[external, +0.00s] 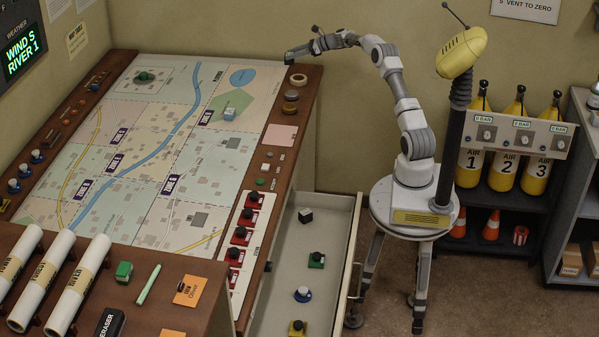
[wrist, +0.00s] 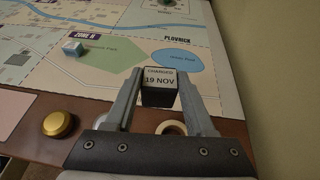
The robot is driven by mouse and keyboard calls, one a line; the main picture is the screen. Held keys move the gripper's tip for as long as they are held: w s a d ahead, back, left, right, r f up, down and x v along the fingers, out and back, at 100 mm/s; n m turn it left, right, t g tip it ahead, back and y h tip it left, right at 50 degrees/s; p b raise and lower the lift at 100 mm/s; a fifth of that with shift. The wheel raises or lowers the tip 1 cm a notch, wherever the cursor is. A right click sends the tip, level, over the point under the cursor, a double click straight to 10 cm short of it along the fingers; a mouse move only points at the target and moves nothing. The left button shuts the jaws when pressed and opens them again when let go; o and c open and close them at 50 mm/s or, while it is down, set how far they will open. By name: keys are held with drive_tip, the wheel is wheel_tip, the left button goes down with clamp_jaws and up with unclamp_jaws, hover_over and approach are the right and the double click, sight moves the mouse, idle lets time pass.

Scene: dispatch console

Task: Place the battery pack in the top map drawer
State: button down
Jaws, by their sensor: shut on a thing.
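A dark block with a white label reading "CHARGED 19 NOV", the battery pack (wrist: 160,87), sits between the fingers of my gripper (wrist: 162,80) in the wrist view. My gripper (external: 291,55) is shut on it, over the far right edge of the map console in the external view. The pack is too small to make out clearly there. An open drawer (external: 277,297) extends from the console's right side.
The map table (external: 130,170) has a raised wooden rim with round items (external: 291,95) near my gripper. A gold disc (wrist: 60,125) and a ring (wrist: 172,128) lie below it. Red knobbed pieces line the rim above the drawer. The drawer has bare floor between its pieces.

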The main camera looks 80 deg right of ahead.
wheel_tip(320, 180, up, 5)
drive_tip(key=a+n+g+y+b, duration=0.45)
drive_tip(key=a+n+y, duration=0.4)
drive_tip(key=a, duration=2.15)
drive_tip(key=s+a+n+g+y+b, duration=0.2)
drive_tip(key=s+a+n+g, duration=0.2)
drive_tip(key=s+a, duration=0.6)
drive_tip(key=s+a+n+g+y+b, duration=0.25)
drive_tip(key=s+a+n+g, duration=0.35)
drive_tip(key=a, duration=0.9)
drive_tip(key=m+t+b, duration=0.1)
drive_tip(key=m+b, duration=0.1)
drive_tip(key=b, duration=0.3)
hover_over(298, 243)
drive_tip(key=shift+n+h, duration=0.25)
drive_tip(key=shift+h, duration=0.05)
wheel_tip(298, 243, down, 39)
drive_tip(key=shift+f, duration=0.2)
drive_tip(key=shift+f+b, duration=0.7)
drive_tip(key=shift+f, duration=1.3)
drive_tip(key=shift+f, duration=0.1)
